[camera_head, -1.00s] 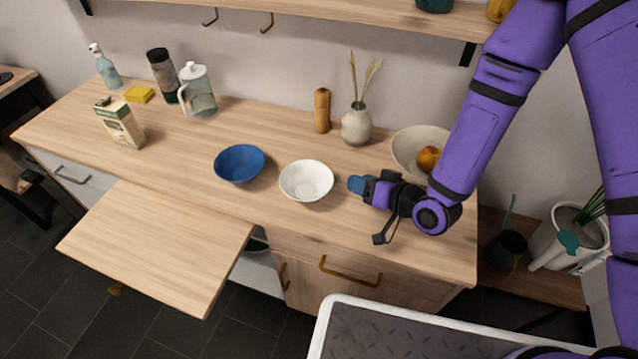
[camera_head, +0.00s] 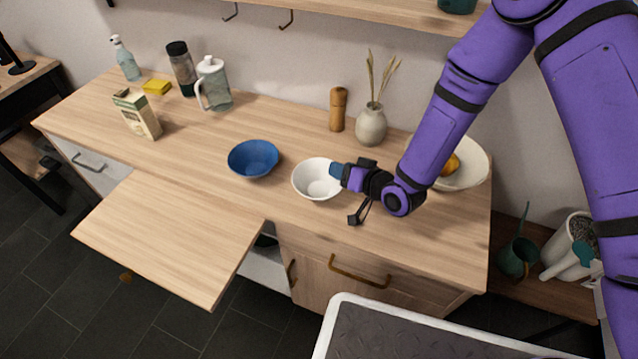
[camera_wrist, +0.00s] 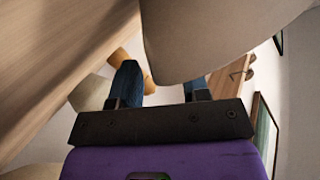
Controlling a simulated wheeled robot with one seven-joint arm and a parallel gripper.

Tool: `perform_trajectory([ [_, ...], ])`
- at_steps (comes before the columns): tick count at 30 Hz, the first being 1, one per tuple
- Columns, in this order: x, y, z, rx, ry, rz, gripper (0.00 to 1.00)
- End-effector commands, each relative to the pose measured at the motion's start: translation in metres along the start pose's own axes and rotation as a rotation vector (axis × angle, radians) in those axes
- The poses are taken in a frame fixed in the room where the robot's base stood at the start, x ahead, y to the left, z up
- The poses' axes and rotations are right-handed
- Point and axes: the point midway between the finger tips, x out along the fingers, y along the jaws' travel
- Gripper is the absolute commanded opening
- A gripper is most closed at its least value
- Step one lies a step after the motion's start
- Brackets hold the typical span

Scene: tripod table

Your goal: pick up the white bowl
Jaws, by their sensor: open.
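The white bowl (camera_head: 310,185) stands upright on the wooden counter, right of the blue bowl. My gripper (camera_head: 337,172) reaches in from the right, and its blue fingertips overlap the right rim of the bowl. In the wrist view, a large pale curved surface (camera_wrist: 190,40), seemingly the bowl's wall, fills the upper middle. My two blue fingers (camera_wrist: 162,86) are spread apart, and this wall covers part of the right one. The gripper is open. I cannot tell whether either finger touches the bowl.
A blue bowl (camera_head: 253,159) stands close on the left. A larger pale bowl (camera_head: 472,168) with orange fruit is behind my arm. A vase (camera_head: 371,125) and wooden mill (camera_head: 338,110) stand behind. The counter (camera_head: 205,150) is clear left of the blue bowl. A lower wooden leaf (camera_head: 160,235) juts out in front.

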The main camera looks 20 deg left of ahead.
Motion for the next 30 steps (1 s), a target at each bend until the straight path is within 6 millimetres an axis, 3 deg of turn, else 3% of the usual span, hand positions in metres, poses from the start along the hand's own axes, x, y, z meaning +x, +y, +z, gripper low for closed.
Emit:
perform_trajectory([
  [5,0.000,0.000,0.000,0.000,0.000,0.000,0.42],
  [11,0.000,0.000,0.000,0.000,0.000,0.000,0.01],
  [23,0.000,-0.001,-0.001,0.000,0.001,-0.001,0.00],
  [30,0.004,-0.005,-0.011,-0.001,0.003,-0.002,0.00],
])
